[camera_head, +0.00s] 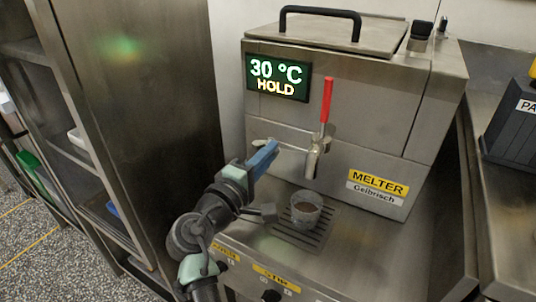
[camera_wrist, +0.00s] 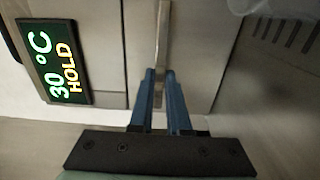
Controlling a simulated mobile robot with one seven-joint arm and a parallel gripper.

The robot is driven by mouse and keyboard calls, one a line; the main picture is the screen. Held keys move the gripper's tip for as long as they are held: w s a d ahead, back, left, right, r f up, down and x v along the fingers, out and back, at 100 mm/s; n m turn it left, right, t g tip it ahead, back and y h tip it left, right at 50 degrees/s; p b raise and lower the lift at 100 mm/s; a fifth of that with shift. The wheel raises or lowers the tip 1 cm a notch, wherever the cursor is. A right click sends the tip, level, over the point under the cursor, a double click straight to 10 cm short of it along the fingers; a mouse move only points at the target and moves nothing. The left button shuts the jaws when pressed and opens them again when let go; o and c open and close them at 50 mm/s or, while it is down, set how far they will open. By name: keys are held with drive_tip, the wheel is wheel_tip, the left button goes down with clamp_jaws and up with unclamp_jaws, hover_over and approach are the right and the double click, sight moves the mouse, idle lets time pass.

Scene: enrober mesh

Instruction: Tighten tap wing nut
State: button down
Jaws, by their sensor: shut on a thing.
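The melter's tap (camera_head: 314,160) is on the front of the steel machine, with a red lever (camera_head: 327,100) standing upright above it. A pale metal wing (camera_head: 292,147), apparently of the tap wing nut, reaches left from the tap. My gripper (camera_head: 268,150) comes in from the lower left, its blue fingers at the outer end of this wing. In the wrist view, my gripper (camera_wrist: 159,74) is shut on the narrow metal wing (camera_wrist: 163,35), which runs between the fingers. The rest of the nut is not clear there.
A cup (camera_head: 306,210) with brown contents stands on the drip grate (camera_head: 290,238) below the tap. The melter (camera_head: 390,150) shows a display (camera_head: 278,77) reading 30 °C HOLD. A steel cabinet (camera_head: 150,110) stands at left.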

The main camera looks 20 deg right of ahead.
drive_tip(key=shift+f, duration=0.25)
drive_tip(key=c, duration=0.9)
unclamp_jaws()
drive_tip(key=shift+r, duration=0.15)
drive_tip(key=p+v, duration=0.3)
drive_tip(key=v, duration=1)
